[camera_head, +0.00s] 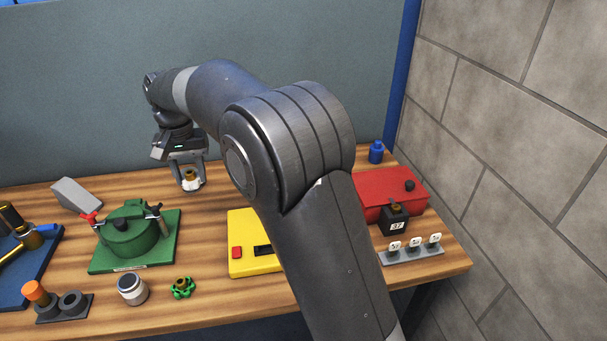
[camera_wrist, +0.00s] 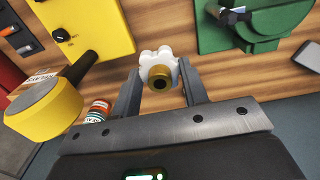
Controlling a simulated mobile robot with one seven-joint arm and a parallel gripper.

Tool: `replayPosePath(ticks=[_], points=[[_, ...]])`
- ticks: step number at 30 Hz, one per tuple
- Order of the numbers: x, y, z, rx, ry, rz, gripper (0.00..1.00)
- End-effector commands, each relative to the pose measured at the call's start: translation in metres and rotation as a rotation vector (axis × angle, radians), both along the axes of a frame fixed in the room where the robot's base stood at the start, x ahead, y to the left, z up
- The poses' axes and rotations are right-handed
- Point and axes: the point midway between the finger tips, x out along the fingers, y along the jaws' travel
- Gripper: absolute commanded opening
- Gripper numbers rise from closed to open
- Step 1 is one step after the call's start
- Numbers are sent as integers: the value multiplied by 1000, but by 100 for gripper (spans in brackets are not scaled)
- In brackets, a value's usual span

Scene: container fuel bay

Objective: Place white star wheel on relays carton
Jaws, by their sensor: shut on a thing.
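The white star wheel (camera_wrist: 151,60) has rounded lobes and a brass hub. My gripper (camera_wrist: 160,85) is shut on it, with one finger on each side. In the head view my gripper (camera_head: 188,168) holds the star wheel (camera_head: 192,185) over the back of the wooden bench, left of my arm. It is hard to tell whether the wheel touches the bench. The relays carton (camera_wrist: 38,82) shows only in part at the left of the wrist view, its lettering partly covered by a yellow-headed, dark-handled object (camera_wrist: 45,107). In the head view I cannot see the carton; my arm hides that area.
A green clamped pot (camera_head: 130,235) and grey wedge (camera_head: 76,196) lie left of my gripper. A yellow box (camera_head: 243,225) is front right. A small banded can (camera_wrist: 98,110) stands near the carton. A red box (camera_head: 390,190) and blue bottle (camera_head: 376,152) are at the right.

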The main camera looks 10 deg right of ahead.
Motion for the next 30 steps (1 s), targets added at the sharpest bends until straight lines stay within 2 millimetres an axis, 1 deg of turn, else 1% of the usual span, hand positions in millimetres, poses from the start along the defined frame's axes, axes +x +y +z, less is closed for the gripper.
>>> replayPosePath(ticks=[1,3,5,9,14,15,20,23,26,29,30], points=[[1,1,23,4,-8,0,18],[1,1,47,3,-6,0,18],[1,0,66,3,-6,0,18],[0,1,94,1,-3,1,18],[0,1,117,1,-3,1,18],[2,-4,120,0,-2,-2,18],[11,-39,118,-2,-1,-4,18],[17,-65,119,-3,-1,-5,18],[22,-98,119,-4,-1,-6,18],[27,-141,120,-4,-2,-8,18],[28,-160,120,-4,-2,-9,18]])
